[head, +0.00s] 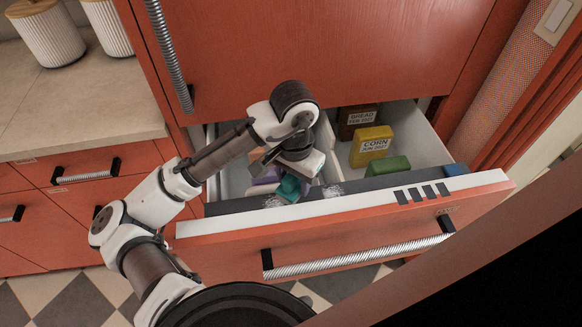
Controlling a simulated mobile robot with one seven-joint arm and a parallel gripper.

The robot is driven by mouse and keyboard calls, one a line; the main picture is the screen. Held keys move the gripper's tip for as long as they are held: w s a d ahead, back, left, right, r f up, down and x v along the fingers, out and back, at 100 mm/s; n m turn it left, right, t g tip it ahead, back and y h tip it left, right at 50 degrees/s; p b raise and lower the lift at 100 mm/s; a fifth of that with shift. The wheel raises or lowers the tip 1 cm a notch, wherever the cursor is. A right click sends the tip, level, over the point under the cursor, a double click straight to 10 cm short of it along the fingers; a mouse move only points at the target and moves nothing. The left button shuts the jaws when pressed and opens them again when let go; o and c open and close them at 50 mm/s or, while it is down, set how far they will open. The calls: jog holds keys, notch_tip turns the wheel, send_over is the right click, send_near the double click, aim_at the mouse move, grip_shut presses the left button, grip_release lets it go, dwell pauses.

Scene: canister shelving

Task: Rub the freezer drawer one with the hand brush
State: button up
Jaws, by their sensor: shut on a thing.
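The freezer drawer (215,228) is pulled open below the big red door, with a white-rimmed red front and a ribbed metal handle. White speckled patches show on the dark strip behind its front rim. My gripper (290,178) points down into the left part of the drawer, just behind that strip. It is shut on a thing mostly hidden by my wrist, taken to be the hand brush. A teal piece (291,188) shows right under the gripper; I cannot tell whether it is part of the brush. I cannot tell whether the brush touches the drawer.
In the drawer's right part are a yellow corn box (372,146), a brown bread box (357,121) and a green block (388,166). Purple items (265,181) lie near my gripper. A counter (75,112) with ribbed white canisters stands left. A dark-edged panel crosses the lower right.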

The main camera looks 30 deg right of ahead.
jog(key=shift+s+a, duration=0.1)
jog(key=shift+s, duration=0.2)
jog(key=shift+p, duration=0.3)
jog(key=shift+r, duration=0.1)
jog(key=shift+w+d+p, duration=0.15)
jog(key=shift+w+d, duration=0.15)
jog(key=shift+w, duration=0.6)
jog(key=shift+w+d+p, duration=0.15)
jog(key=shift+w+d, duration=0.1)
jog(key=shift+w, duration=0.65)
jog(key=shift+s+d+p, duration=0.3)
jog(key=shift+d, duration=0.55)
jog(key=shift+s+a+f+p, duration=0.1)
jog(key=shift+s+a+p, duration=0.1)
jog(key=shift+s, duration=0.4)
jog(key=shift+s+a+f+p, duration=0.1)
jog(key=shift+s+a+p, duration=0.1)
jog(key=shift+s, duration=0.4)
jog(key=shift+s+a+f+p, duration=0.1)
jog(key=shift+s+a+p, duration=0.1)
jog(key=shift+s, duration=0.4)
jog(key=shift+c, duration=0.5)
jog(key=shift+r, duration=0.1)
jog(key=shift+p, duration=0.3)
